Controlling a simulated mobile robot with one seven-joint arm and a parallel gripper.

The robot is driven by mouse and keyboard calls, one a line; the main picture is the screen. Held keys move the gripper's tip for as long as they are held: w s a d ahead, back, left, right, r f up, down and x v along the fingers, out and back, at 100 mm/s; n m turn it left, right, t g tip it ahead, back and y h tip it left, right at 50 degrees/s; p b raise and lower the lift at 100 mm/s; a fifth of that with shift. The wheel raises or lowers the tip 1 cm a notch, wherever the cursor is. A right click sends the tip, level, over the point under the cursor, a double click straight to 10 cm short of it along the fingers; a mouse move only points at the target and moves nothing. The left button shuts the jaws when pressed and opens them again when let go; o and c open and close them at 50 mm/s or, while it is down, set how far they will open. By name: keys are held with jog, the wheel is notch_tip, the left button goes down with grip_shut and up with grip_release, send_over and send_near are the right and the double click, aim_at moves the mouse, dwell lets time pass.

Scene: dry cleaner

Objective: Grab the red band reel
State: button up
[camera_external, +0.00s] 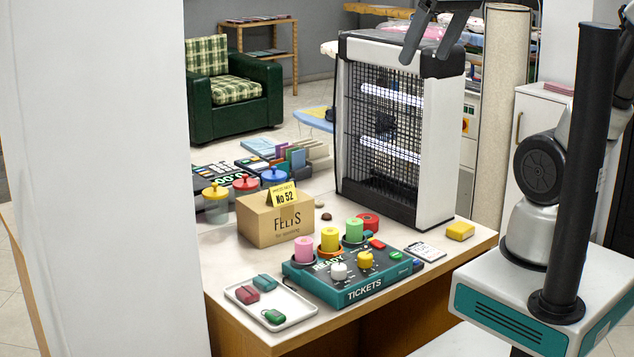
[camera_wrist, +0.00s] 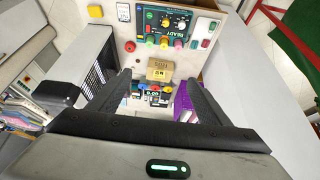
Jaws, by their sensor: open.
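The red band reel (camera_external: 368,221) is a small red disc on the counter, just behind the green roll on the ticket machine and in front of the caged lamp unit. In the wrist view the red reel (camera_wrist: 130,46) lies left of the ticket machine, beyond my fingertips. My gripper (camera_external: 426,55) is open and empty, high above the counter near the top of the lamp unit. Its two black fingers (camera_wrist: 158,77) are spread wide in the wrist view, with nothing between them.
The tall caged lamp unit (camera_external: 388,130) stands close behind the reel. The teal ticket machine (camera_external: 345,275) carries pink, yellow and green rolls. A felts box (camera_external: 268,225), a white tray (camera_external: 285,322), a notepad (camera_external: 425,252) and a yellow block (camera_external: 461,231) also occupy the counter.

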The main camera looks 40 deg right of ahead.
jog(key=w+d+r+b, duration=0.2)
jog(key=w+d+b, duration=0.2)
jog(key=w, duration=0.6)
jog(key=m+g+b, duration=0.1)
jog(key=m+b, duration=0.1)
jog(key=b, duration=0.7)
send_over(368, 218)
jog(key=s, duration=0.3)
jog(key=shift+h, duration=0.4)
jog(key=f, duration=4.8)
jog(key=shift+a+f, duration=0.2)
jog(key=shift+b+x, duration=0.35)
jog(key=shift+x, duration=2.8)
jog(key=shift+w+a, duration=0.1)
jog(key=shift+a, duration=0.05)
jog(key=c, duration=1.2)
